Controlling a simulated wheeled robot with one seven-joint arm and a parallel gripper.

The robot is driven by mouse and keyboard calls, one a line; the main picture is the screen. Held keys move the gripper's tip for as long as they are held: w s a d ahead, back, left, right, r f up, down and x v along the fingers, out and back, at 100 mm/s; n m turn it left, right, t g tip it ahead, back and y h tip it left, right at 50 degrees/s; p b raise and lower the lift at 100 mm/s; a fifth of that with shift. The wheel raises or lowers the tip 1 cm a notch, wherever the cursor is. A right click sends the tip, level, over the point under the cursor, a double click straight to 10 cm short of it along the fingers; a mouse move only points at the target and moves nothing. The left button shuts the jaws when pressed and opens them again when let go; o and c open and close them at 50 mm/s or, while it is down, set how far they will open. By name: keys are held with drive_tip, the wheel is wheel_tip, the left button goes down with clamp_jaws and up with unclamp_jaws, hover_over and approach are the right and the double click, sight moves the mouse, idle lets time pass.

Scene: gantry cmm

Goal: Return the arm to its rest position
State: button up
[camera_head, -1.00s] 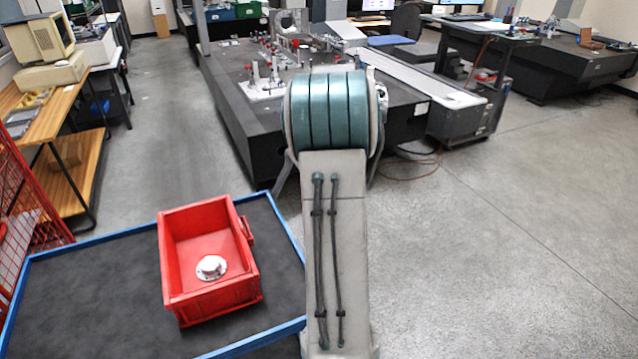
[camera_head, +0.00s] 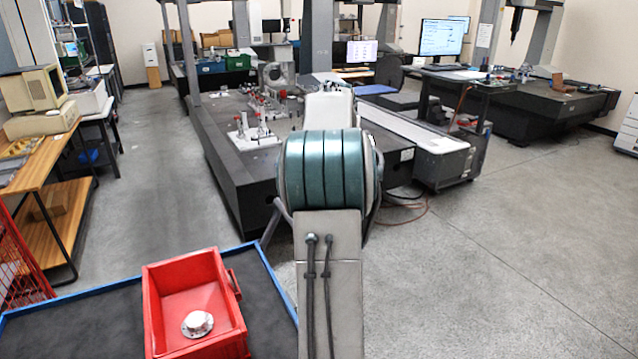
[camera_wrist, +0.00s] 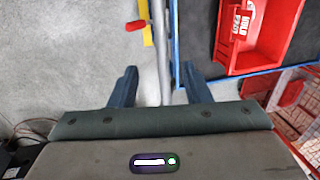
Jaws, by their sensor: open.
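My arm stands up in the middle of the head view, its teal-banded joint in front of the dark measuring table (camera_head: 225,165). In the wrist view my gripper (camera_wrist: 160,84) has its two dark fingers spread apart with nothing between them. Past the fingers lie grey floor and a grey pole. The gripper itself is hidden in the head view. A white round flanged part (camera_head: 197,324) lies inside the red bin (camera_head: 155,300). The bin also shows at the upper right of the wrist view (camera_wrist: 262,58), apart from my gripper.
The red bin sits on a dark surface with a blue rim (camera_head: 70,306) at lower left. A wooden bench (camera_head: 50,160) and a red mesh frame (camera_head: 22,255) stand at the left. Small fixtures (camera_head: 262,130) stand on the measuring table. Floor at the right is open.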

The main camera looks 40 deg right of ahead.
drive_tip(key=shift+d+r, duration=0.1)
drive_tip(key=shift+r, duration=0.45)
